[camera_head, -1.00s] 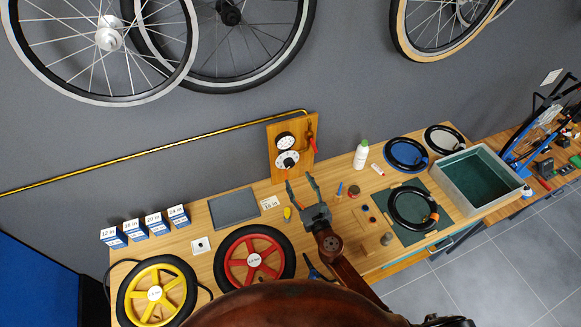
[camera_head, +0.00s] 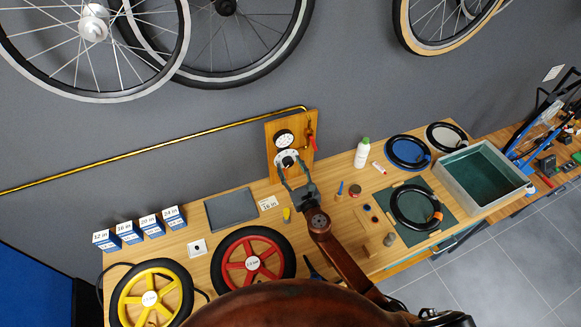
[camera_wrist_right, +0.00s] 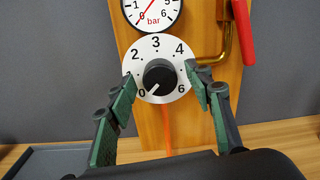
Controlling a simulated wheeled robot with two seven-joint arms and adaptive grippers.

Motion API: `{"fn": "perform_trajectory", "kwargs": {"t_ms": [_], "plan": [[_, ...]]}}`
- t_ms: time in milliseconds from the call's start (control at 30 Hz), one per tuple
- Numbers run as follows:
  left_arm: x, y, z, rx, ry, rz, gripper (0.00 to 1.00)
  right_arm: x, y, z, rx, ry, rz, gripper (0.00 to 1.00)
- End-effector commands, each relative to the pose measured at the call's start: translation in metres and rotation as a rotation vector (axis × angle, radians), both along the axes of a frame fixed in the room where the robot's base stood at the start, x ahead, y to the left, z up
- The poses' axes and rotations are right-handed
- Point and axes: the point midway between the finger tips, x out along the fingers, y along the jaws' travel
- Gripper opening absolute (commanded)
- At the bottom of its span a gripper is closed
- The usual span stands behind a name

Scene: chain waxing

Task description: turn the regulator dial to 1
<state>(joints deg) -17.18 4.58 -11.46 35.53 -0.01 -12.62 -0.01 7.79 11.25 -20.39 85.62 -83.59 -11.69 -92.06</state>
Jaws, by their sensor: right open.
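The regulator dial is a black knob on a white numbered face (camera_wrist_right: 160,78), mounted on an upright wooden board (camera_head: 270,141). In the wrist view the knob's white mark points down-left at 0. The 2, 3, 4 and 6 are readable; the 1 is mostly hidden behind my finger. The dial also shows in the head view (camera_head: 288,158). My right gripper (camera_wrist_right: 165,84) is open, its green-padded fingers on either side of the dial, with nothing between them but the view of the knob. I cannot tell whether they touch it. My left gripper is not in view.
A bar gauge (camera_wrist_right: 152,10) sits just above the dial. A white bottle (camera_head: 362,153) stands to the right.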

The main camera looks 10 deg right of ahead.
Motion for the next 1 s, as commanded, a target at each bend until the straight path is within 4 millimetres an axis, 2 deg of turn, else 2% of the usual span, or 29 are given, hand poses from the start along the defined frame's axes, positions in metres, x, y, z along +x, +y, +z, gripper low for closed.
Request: {"fn": "perform_trajectory", "kwargs": {"t_ms": [233,833,1000], "plan": [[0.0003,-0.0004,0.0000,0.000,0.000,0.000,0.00,0.0006,0.0007,-0.0004,0.000,0.001,0.001,0.46],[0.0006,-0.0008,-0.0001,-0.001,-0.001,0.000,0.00,0.0003,0.0008,-0.0005,0.000,0.001,0.001,0.05],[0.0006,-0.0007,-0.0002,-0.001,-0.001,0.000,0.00,0.0003,0.0008,-0.0006,0.009,0.003,0.001,0.05]]}}
